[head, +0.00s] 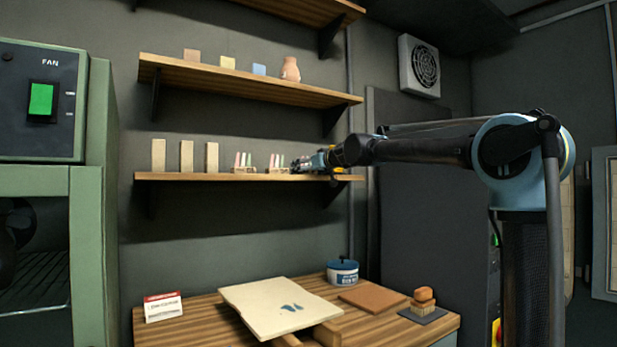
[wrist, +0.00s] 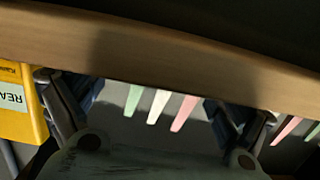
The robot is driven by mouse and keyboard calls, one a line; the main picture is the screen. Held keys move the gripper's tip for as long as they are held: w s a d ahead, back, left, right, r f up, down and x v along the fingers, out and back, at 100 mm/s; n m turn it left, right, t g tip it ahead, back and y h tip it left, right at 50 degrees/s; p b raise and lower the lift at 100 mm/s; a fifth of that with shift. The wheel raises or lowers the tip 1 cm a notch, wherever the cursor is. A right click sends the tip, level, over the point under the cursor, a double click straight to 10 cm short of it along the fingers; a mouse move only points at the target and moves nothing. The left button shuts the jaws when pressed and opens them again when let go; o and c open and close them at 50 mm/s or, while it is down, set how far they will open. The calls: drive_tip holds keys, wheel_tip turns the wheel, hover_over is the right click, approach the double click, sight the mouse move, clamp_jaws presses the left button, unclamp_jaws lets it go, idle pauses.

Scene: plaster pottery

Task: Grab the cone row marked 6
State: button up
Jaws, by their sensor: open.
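Two cone rows stand on the middle wall shelf in the head view, a left one (head: 243,161) and a right one (head: 276,162). Each has thin green, pale and pink cones on a small base. No number is legible on either. My gripper (head: 302,164) is low over the shelf, just right of the right row. In the wrist view my gripper (wrist: 155,108) is open, and one row's green, white and pink cones (wrist: 157,106) show between its fingers. Whether they touch cannot be told. Another row's cones (wrist: 287,129) show beyond the right finger. The shelf edge hides the bases there.
The shelf board (head: 210,177) runs under the rows, with several upright tiles (head: 186,156) at left. A yellow labelled object (wrist: 17,105) is close beside the left finger. A higher shelf (head: 240,82) holds small blocks and a vase. A worktable (head: 200,324) stands below.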

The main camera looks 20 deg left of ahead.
drive_tip(key=shift+c, duration=0.5)
drive_tip(key=c, duration=1.1)
drive_tip(key=shift+c, duration=0.3)
drive_tip(key=shift+r, duration=0.15)
